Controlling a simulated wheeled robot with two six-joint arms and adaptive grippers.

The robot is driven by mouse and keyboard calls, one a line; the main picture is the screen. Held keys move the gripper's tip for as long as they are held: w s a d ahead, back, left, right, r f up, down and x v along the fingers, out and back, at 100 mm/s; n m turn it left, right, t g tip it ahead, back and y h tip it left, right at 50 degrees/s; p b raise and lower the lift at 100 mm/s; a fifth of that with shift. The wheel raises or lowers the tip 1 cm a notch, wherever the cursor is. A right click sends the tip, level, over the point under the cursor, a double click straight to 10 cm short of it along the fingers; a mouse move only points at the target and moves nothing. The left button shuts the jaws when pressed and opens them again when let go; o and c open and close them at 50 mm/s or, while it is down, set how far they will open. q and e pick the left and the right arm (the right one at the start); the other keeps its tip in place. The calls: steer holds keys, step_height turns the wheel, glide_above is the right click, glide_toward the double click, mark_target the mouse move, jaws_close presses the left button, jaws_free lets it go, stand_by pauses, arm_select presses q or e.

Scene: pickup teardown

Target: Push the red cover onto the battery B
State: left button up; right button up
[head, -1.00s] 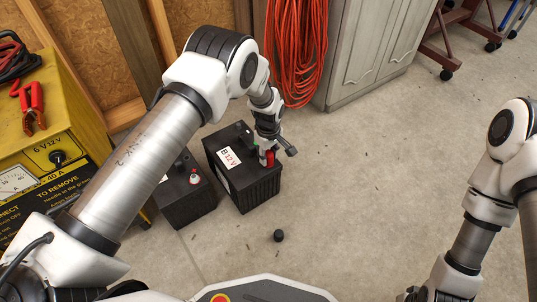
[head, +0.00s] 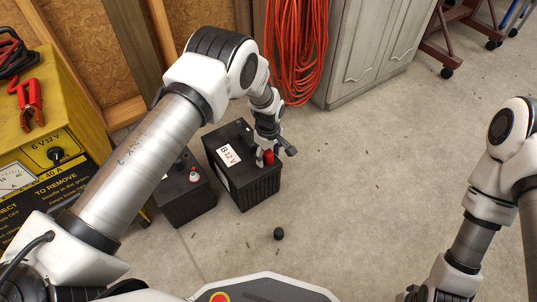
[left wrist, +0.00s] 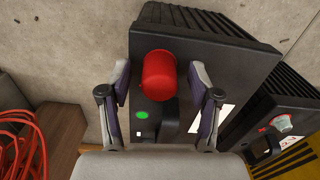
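Battery B (head: 238,178) is a black box with a white "B 12V" label, standing on the floor; it fills the middle of the left wrist view (left wrist: 225,62). The red cover (head: 268,157) stands upright at one corner of its top; it also shows in the left wrist view (left wrist: 158,76). I cannot tell how far down it sits on the terminal. My left gripper (head: 266,150) is over that corner. In the left wrist view its fingers (left wrist: 160,88) are open on either side of the cover, with gaps. My right gripper is out of view.
A second black battery (head: 186,198) with a red-and-white terminal stands close beside battery B. A small black cap (head: 278,234) lies on the floor in front. A yellow charger (head: 45,120) stands at the left.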

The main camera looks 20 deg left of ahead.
mark_target(269, 153)
arm_select(q)
step_height(269, 153, up, 12)
stand_by(0.4)
